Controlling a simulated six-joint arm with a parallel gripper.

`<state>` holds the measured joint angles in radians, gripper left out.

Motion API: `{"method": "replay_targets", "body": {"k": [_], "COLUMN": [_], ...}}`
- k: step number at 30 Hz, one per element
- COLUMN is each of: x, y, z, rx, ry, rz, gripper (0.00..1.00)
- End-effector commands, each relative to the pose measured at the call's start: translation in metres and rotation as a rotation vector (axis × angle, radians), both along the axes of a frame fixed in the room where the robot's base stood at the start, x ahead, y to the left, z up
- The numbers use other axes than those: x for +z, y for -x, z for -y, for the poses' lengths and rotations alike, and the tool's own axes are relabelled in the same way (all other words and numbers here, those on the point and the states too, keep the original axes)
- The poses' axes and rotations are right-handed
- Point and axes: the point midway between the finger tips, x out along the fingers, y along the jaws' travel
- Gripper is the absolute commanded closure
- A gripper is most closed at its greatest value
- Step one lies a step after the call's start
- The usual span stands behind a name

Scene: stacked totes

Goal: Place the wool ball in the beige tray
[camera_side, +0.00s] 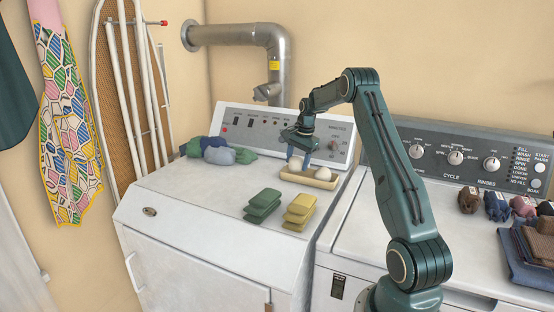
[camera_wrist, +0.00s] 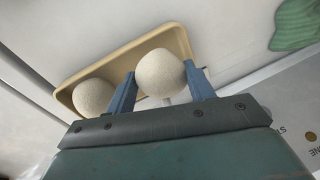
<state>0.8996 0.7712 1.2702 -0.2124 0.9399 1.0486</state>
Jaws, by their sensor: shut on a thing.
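A cream wool ball (camera_wrist: 160,73) is between the two blue fingers of my gripper (camera_wrist: 160,70) in the wrist view, and my gripper is shut on it. In the side view this ball (camera_side: 296,163) is just under my gripper (camera_side: 297,157), over the left part of the beige tray (camera_side: 318,184). The tray also shows in the wrist view (camera_wrist: 118,58), behind the held ball. A second cream ball (camera_wrist: 93,96) lies in the tray, to the right in the side view (camera_side: 324,174). I cannot tell whether the held ball touches the tray floor.
Rolled cloths (camera_side: 218,153) lie at the back left. The control panel (camera_side: 285,132) rises behind the tray. Folded cloths (camera_side: 530,250) lie on the right machine.

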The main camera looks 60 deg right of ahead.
Motion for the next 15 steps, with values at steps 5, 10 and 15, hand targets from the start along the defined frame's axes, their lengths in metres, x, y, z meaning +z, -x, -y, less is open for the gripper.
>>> {"method": "replay_targets", "body": {"k": [5, 10, 15], "x": [-0.016, -0.017, -0.018], "y": [0.000, 0.000, 0.000], "z": [0.000, 0.000, 0.000], "rx": [0.000, 0.000, 0.000], "ry": [0.000, 0.000, 0.000], "rz": [-0.001, 0.000, -0.001], "gripper": [0.69, 0.69, 0.69]}}
